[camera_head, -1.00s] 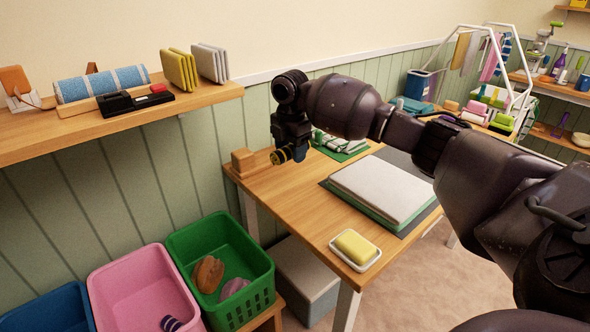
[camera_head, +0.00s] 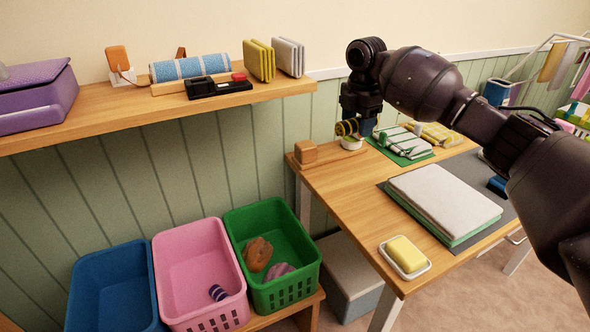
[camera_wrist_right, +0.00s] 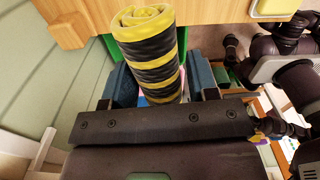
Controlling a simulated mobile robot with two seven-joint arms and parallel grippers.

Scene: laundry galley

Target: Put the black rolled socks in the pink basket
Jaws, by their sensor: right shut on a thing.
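My right gripper (camera_head: 362,126) is shut on a black roll of socks with yellow stripes (camera_head: 346,127), held near the table's back left end. In the right wrist view the striped roll (camera_wrist_right: 150,50) sits between the two blue finger pads of the gripper (camera_wrist_right: 160,80). The pink basket (camera_head: 187,248) stands low at the left, between a blue and a green basket. A small navy and white striped roll (camera_head: 217,292) lies in it.
The blue basket (camera_head: 112,285) looks empty. The green basket (camera_head: 290,290) holds a brown and a mauve thing. A shelf (camera_head: 120,115) juts out above the baskets. The table (camera_head: 345,205) bears a wooden block (camera_head: 305,152), a folded stack (camera_head: 445,200) and a soap dish (camera_head: 405,258).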

